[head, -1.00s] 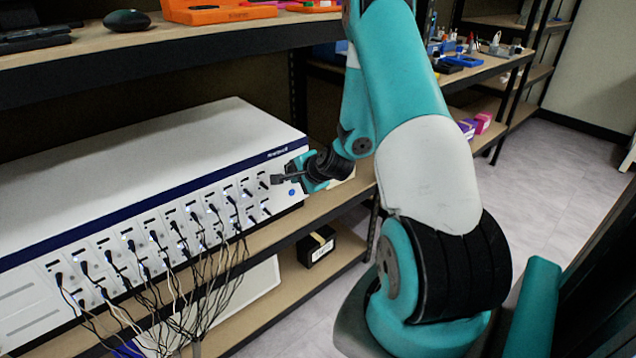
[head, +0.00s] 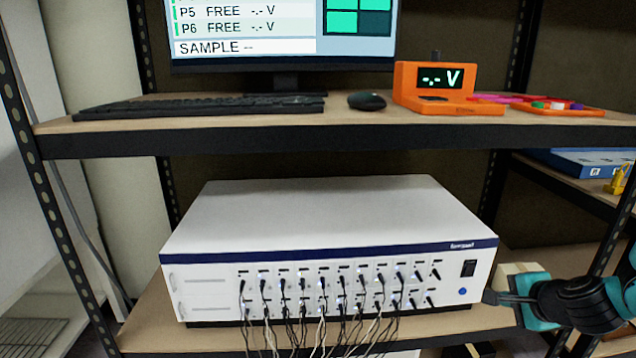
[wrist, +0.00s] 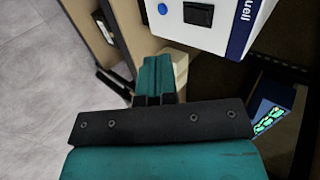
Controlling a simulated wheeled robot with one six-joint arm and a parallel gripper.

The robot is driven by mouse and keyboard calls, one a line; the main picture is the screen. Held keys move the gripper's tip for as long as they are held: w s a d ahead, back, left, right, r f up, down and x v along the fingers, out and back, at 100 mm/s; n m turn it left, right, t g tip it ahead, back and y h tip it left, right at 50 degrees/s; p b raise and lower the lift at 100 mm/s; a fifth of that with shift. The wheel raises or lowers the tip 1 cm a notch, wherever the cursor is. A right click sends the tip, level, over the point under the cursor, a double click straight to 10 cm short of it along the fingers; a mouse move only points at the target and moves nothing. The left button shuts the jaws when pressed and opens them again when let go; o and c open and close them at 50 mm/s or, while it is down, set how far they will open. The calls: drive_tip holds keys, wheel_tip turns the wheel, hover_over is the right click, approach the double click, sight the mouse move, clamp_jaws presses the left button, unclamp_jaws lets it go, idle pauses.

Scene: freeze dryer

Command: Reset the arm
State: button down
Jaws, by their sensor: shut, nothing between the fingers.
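The fingers are shut and empty. They appear close to the lower right corner of the white instrument (head: 330,215); I cannot tell whether they touch it. In the wrist view my gripper (wrist: 155,72) shows teal fingers together, with the instrument (wrist: 225,15) beyond them at the top right. Most of my arm is outside the head view.
A cream box (head: 518,270) sits behind my gripper. Above are a monitor (head: 245,70), a keyboard (head: 200,106), a mouse (head: 367,101) and an orange voltage meter (head: 440,88). A shelf post (head: 625,200) stands at the right.

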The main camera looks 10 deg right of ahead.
drive_tip(key=w+a+r+n+g+y, duration=0.1)
drive_tip(key=a+r+n+g+y, duration=0.15)
drive_tip(key=a+r+n, duration=0.55)
drive_tip(key=w+a+r+n+g+y, duration=0.15)
drive_tip(key=a+n+y, duration=0.25)
drive_tip(key=a, duration=0.8)
drive_tip(key=s+a+r+n+g+h, duration=0.1)
drive_tip(key=s+a+r+n+g, duration=0.2)
drive_tip(key=s+a+r+n, duration=0.35)
drive_tip(key=s+a+r+n+g, duration=0.3)
drive_tip(key=s+a+n, duration=0.5)
drive_tip(key=s, duration=0.3)
wheel_tip(320, 180, up, 24)
drive_tip(key=p, duration=2.4)
drive_tip(key=shift+f, duration=0.2)
